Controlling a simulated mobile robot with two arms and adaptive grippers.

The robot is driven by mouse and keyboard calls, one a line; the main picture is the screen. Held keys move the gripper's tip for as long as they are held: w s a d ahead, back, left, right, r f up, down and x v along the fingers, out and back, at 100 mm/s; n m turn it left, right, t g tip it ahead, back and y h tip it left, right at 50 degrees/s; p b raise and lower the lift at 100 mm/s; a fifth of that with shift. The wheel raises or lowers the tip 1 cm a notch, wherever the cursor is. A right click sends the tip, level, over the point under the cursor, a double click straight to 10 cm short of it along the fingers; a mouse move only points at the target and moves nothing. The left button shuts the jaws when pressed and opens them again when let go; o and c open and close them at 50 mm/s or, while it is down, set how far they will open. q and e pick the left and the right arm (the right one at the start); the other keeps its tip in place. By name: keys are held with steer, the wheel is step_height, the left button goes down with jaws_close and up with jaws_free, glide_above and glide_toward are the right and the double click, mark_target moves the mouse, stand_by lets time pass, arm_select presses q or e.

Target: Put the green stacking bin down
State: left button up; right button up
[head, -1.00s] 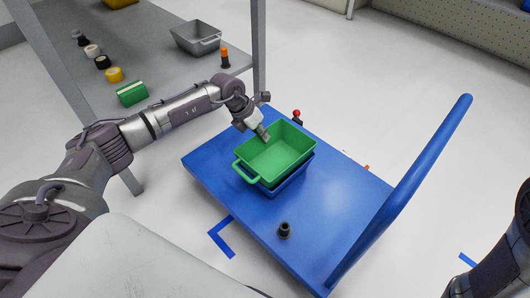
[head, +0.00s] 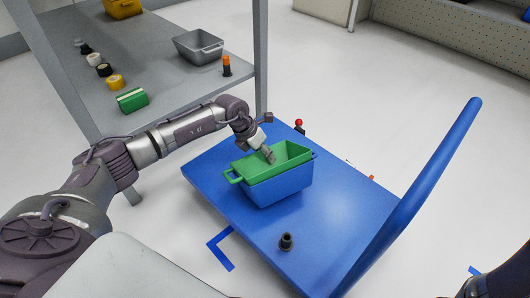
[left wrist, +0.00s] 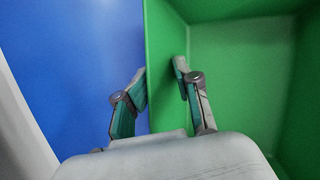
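The green stacking bin (head: 284,159) sits in the top of a blue bin (head: 282,187) on the blue cart, with its rim just above the blue one. My left gripper (head: 268,155) is at the green bin's far wall. In the left wrist view my left gripper (left wrist: 161,68) has one finger outside the green wall (left wrist: 164,90) and the other inside. The fingertips lean towards each other with the wall between them. I cannot tell whether both press on it. The bin's inside looks empty where it shows.
The blue cart (head: 215,175) has a tall handle (head: 425,180) on the right. A small black part (head: 286,242) stands near its front edge. A grey shelf (head: 150,75) at upper left carries a grey bin (head: 198,46), a green box (head: 132,100) and several small parts.

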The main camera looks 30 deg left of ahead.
arm_select(q)
steer(key=shift+a+r, duration=0.2)
stand_by(0.3)
